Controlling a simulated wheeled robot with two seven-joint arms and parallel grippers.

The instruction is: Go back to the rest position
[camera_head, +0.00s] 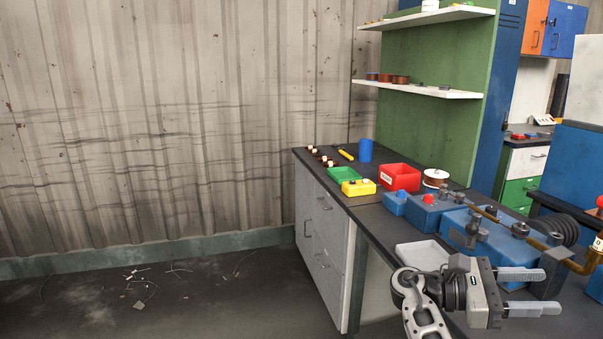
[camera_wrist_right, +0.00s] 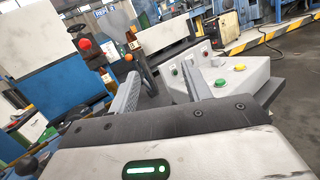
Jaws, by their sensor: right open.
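My right gripper (camera_head: 533,291) is at the lower right of the head view, above the front part of the dark workbench (camera_head: 375,212). Its two fingers are apart and nothing is between them. In the right wrist view the two fingers (camera_wrist_right: 158,92) also stand apart and empty. A brass-coloured pipe (camera_head: 550,245) runs across the blue machine (camera_head: 480,232) behind the gripper, apart from the fingers. A white tray (camera_head: 422,254) lies on the bench left of the gripper. My left gripper is in neither view.
A red bin (camera_head: 399,178), a green bin (camera_head: 342,174), a yellow box (camera_head: 358,188) and a blue cup (camera_head: 365,150) stand farther back on the bench. White shelves (camera_head: 420,90) hang above. A control box with buttons (camera_wrist_right: 225,72) shows in the wrist view. The floor at left is open, with some debris.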

